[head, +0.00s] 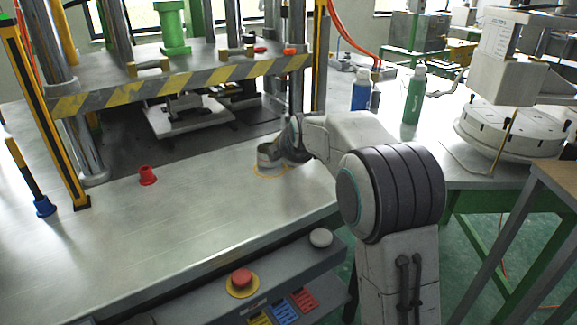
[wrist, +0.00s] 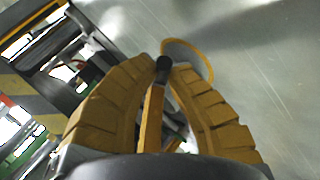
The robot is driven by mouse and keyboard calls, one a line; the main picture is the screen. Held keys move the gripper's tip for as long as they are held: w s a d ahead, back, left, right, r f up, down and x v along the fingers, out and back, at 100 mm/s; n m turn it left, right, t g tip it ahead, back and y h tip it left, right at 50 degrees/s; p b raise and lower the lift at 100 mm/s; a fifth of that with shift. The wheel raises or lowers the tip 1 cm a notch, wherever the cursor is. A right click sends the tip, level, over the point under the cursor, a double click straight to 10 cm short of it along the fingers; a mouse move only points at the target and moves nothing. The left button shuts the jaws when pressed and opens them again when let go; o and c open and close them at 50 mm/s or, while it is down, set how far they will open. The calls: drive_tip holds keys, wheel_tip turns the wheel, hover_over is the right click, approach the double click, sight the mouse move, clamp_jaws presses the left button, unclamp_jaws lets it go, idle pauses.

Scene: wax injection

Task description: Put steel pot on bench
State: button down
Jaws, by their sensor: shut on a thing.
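The steel pot (head: 267,156) is a small grey metal cup at the right part of the press bench (head: 215,205). My gripper (head: 284,150) reaches in from the right and is shut on it. The pot looks upright, over or on a thin orange ring (head: 270,174) marked on the bench; I cannot tell whether its base touches the surface. In the wrist view my gripper's two yellow-brown fingers (wrist: 167,68) close in around a dark-tipped piece. The orange ring (wrist: 209,63) shows just beyond the fingertips, around a grey round area. Much of the pot is hidden by the fingers.
The press with a yellow-black striped plate (head: 180,82) stands behind. A red cup-like piece (head: 147,176) sits to the left. Blue (head: 361,90) and green (head: 413,96) bottles stand on the table at the back right. The front middle of the bench is clear.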

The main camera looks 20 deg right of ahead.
drive_tip(key=shift+f+b, duration=0.35)
drive_tip(key=shift+f, duration=0.55)
drive_tip(key=shift+f, duration=0.15)
drive_tip(key=c, duration=1.4)
unclamp_jaws()
